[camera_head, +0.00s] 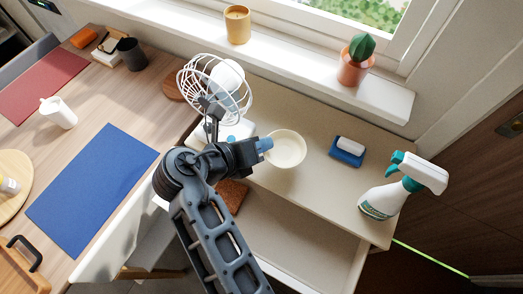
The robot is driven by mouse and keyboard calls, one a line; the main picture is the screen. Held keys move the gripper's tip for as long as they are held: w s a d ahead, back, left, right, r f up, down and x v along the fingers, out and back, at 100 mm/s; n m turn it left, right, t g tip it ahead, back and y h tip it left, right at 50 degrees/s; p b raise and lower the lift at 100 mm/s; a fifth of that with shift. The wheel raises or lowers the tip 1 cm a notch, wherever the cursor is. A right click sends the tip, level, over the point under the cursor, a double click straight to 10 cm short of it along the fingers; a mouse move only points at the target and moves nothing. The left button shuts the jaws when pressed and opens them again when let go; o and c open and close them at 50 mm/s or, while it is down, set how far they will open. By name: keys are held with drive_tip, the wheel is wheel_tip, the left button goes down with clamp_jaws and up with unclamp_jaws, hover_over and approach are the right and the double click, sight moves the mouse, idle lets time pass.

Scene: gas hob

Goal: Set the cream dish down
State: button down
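The fingers are partly hidden by the gripper body. I cannot tell from this view how far the dish's underside is from the counter.
A blue sponge holder (347,152) and a spray bottle (402,186) stand to the right. An open drawer (300,245) is in front. Bare counter lies between dish and sponge holder.

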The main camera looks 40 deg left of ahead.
drive_tip(key=shift+f, duration=1.9)
drive_tip(key=shift+f, duration=0.1)
drive_tip(key=c, duration=1.4)
unclamp_jaws()
drive_tip(key=shift+o, duration=0.2)
drive_tip(key=d+v, duration=0.1)
drive_tip(key=v, duration=1.1)
drive_tip(key=shift+a, duration=0.45)
